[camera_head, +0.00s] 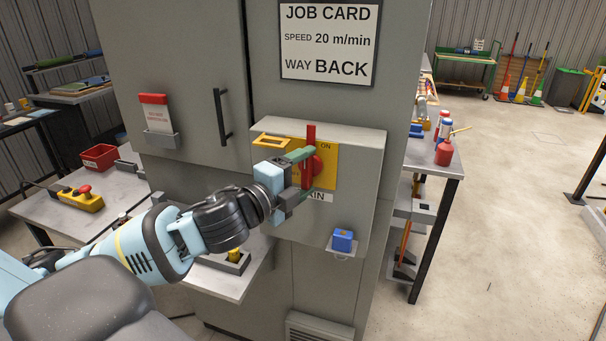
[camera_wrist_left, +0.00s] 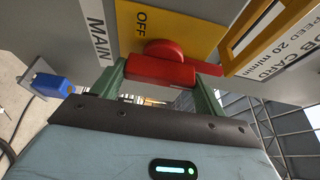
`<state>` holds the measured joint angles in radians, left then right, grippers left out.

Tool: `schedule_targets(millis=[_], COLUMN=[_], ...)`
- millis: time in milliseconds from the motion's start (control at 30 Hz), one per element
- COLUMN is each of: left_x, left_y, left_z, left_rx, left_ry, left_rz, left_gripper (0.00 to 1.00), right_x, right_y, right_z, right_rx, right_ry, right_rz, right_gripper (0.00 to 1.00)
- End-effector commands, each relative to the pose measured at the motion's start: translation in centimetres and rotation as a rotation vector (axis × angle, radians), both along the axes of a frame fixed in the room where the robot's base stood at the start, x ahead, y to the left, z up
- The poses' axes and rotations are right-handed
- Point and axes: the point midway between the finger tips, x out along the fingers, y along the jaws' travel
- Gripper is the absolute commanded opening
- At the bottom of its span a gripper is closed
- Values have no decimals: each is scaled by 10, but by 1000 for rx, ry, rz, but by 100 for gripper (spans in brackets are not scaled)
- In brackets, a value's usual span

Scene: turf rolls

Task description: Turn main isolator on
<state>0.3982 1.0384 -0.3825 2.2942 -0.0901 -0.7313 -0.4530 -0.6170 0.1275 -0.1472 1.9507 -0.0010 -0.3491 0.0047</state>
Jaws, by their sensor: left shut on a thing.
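The main isolator's red handle (camera_head: 311,134) stands about upright on a yellow plate (camera_head: 328,178) on the front of a grey box. "ON" shows at the plate's upper right in the head view. The handle also shows in the wrist view (camera_wrist_left: 160,70), with "OFF" on the plate beside its round hub. My left gripper (camera_head: 303,172) reaches in from the left and is shut on the handle, its green fingers on either side of it. The gripper partly hides the plate and the "MAIN" label (camera_head: 318,197). My right gripper is not in view.
A yellow frame (camera_head: 271,141) sits left of the plate. A blue block (camera_head: 342,240) rests on a small holder below right. The cabinet has a black door handle (camera_head: 222,117). A bench (camera_head: 55,212) stands left and another table (camera_head: 447,168) right. Floor at right is mostly clear.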

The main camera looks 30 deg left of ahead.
Motion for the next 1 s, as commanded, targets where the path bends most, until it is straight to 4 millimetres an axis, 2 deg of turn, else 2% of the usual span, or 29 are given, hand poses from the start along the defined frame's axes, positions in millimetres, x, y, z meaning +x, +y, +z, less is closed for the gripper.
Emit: schedule_targets(millis=[367, 400, 533, 1000], left_x=[0, 0, 0, 1], left_y=[0, 0, 0, 1], left_z=[0, 0, 0, 0], left_rx=[6, 6, 5, 3], left_ry=[0, -1, 0, 1], left_rz=[-1, -1, -1, -1], left_gripper=[50, 77, 94, 95], right_x=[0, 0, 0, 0], right_y=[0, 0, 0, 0], right_z=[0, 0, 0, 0], right_rx=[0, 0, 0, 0], right_ry=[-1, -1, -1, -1], right_rz=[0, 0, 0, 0], right_gripper=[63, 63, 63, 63])
